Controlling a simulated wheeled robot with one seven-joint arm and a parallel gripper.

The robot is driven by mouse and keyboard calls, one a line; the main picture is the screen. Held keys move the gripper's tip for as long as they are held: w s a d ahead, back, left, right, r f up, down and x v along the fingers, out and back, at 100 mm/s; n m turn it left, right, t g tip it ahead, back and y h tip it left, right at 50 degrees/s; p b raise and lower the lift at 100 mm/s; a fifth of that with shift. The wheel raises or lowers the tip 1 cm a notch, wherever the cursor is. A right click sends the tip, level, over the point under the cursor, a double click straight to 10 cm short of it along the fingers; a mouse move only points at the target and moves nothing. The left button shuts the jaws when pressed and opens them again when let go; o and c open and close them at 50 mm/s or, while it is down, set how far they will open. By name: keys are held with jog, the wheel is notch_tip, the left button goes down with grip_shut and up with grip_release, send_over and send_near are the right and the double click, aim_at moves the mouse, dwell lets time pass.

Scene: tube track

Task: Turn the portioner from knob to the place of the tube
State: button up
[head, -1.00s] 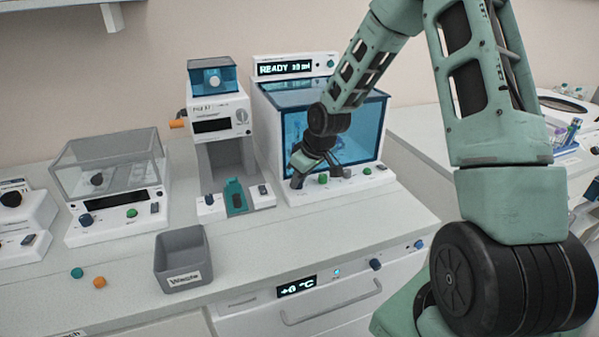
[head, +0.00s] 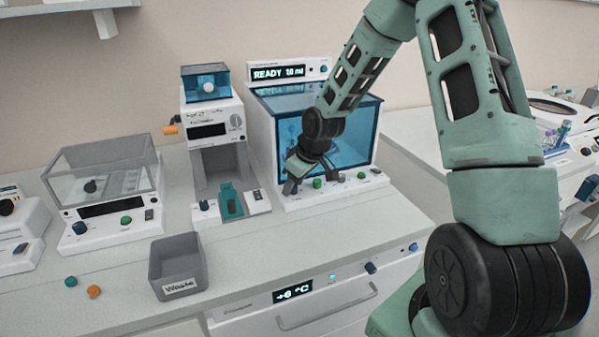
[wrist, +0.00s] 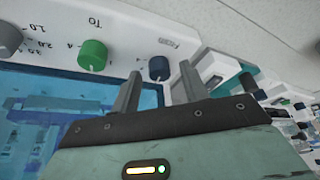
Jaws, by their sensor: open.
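The portioner (head: 330,104) is the white device with a clear blue box and a display (head: 278,73) reading READY with a volume. On its front panel, the dark blue from knob (wrist: 159,68) shows between my fingertips in the wrist view, with a partly readable label beside it. My gripper (head: 302,183) is open at the left end of this panel; contact with the knob cannot be told. The green To knob (wrist: 92,55) and a grey volume knob (wrist: 8,38) sit beside it. Shapes inside the blue box are too blurred to pick out the tube.
A white device with a teal part (head: 230,200) stands close left of the portioner. Further left are a grey waste bin (head: 160,250) and a clear-lidded device (head: 100,170). Tubes stand in a rack (head: 556,150) on the right bench. Bench in front of the portioner is clear.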

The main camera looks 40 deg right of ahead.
jog(key=p+v, duration=0.2)
jog(key=v, duration=1.5)
jog(key=s+a+n+g, duration=0.1)
jog(key=s+a, duration=0.2)
jog(key=a, duration=0.8)
jog(key=s+a+f+n+g, duration=0.1)
jog(key=s+a+n+g, duration=0.2)
jog(key=s+a, duration=1.5)
jog(key=s, duration=0.4)
jog(key=shift+f+h, duration=0.15)
jog(key=shift+h, duration=0.25)
